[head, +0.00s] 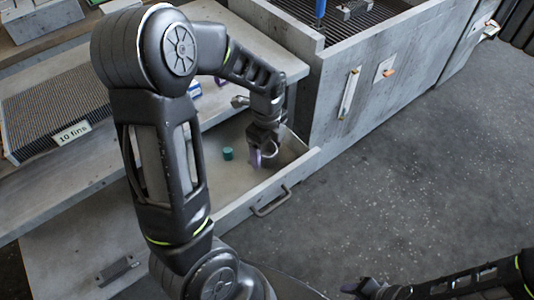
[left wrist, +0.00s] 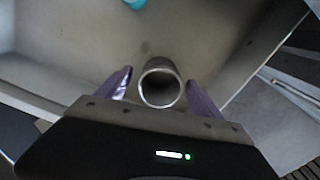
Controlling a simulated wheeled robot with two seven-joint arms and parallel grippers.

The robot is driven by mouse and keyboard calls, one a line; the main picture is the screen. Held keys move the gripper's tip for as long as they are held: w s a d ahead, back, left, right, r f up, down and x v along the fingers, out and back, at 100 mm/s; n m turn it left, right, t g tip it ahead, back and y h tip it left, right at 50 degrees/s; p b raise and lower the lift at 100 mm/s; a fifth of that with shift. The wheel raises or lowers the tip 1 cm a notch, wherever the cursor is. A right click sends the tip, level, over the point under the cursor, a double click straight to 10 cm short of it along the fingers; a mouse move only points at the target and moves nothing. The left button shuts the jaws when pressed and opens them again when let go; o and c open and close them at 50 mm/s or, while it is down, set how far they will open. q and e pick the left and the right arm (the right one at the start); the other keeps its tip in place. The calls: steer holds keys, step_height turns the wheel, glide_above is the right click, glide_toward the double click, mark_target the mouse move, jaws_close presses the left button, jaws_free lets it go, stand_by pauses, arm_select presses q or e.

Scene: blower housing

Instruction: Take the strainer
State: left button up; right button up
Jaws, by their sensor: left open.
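A grey metal tube with an open round mouth (left wrist: 160,87), which looks like the strainer, stands in the drawer between my left gripper's two purple fingers in the left wrist view. The fingers are apart, with a gap on each side of the tube. My left gripper (head: 262,156) is open and reaches down into the open drawer in the head view, where I cannot make out the tube clearly. My right gripper (head: 362,287) is at the bottom right, over the floor; its jaws are too small and dark to read.
The open drawer (head: 304,164) has a raised front wall with a handle (head: 270,203). A small green cylinder (head: 228,153) lies in it, left of the gripper. A grey cabinet (head: 345,95) stands behind the drawer.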

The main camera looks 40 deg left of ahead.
mark_target(267, 148)
stand_by(0.4)
arm_select(q)
steer(key=c, duration=1.6)
steer(key=shift+o, duration=0.2)
steer(key=shift+r, duration=0.15)
step_height(267, 148, up, 10)
steer(key=shift+f, duration=0.1)
